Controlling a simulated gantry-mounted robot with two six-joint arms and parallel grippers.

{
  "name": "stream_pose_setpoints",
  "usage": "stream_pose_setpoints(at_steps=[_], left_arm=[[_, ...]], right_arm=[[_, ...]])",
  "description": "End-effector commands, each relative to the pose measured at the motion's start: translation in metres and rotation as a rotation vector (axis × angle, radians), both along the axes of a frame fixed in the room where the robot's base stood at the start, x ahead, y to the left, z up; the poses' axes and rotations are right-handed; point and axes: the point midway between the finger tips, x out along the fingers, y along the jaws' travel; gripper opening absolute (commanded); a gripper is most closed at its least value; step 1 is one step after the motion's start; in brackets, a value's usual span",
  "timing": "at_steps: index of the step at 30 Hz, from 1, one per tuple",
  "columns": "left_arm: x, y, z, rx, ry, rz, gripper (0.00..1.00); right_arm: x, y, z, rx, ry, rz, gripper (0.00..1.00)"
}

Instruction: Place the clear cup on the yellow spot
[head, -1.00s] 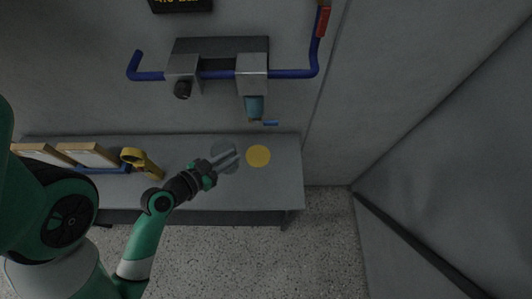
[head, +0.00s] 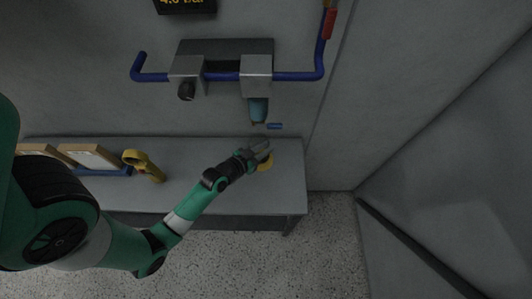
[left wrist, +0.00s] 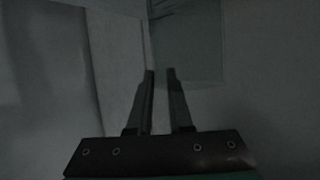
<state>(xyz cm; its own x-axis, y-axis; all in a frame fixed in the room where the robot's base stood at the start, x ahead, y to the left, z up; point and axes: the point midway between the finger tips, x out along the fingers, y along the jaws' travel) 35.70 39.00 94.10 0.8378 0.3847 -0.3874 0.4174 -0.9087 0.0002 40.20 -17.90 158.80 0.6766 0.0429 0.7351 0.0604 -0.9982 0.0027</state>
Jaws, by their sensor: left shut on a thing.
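The clear cup is hard to make out; in the left wrist view a see-through, pale shape (left wrist: 195,50) that fits it stands at and beyond my fingertips. My left gripper (head: 262,149) is shut on the cup, over the right part of the grey bench; its two fingers also show in the left wrist view (left wrist: 160,75). The yellow spot (head: 267,165) lies on the bench just below and partly behind the gripper in the head view. I cannot tell whether the cup touches the bench. My right gripper is not in view.
The grey bench (head: 205,155) is clear between the gripper and a yellow tool (head: 145,163). Wooden-framed boxes (head: 90,156) lie further left. A blue pipe (head: 222,76) with grey brackets and a hanging light-blue part (head: 258,109) is on the wall close behind the gripper.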

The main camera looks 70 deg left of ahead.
Motion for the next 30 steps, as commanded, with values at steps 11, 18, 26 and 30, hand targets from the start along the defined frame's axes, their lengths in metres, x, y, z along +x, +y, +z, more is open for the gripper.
stream_pose_setpoints(at_steps=[11, 18, 26, 30], left_arm=[[0.005, 0.002, -0.037, 0.000, 0.001, 0.000, 0.00], [0.005, 0.002, -0.039, 0.000, 0.001, 0.000, 0.00], [0.004, 0.002, -0.038, 0.000, 0.001, 0.000, 0.50], [0.004, 0.002, -0.038, 0.000, 0.001, 0.000, 0.50]], right_arm=[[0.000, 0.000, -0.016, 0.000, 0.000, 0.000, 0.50], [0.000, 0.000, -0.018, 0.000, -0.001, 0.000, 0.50], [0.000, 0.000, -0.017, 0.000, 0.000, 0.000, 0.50], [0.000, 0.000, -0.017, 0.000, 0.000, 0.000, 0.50]])
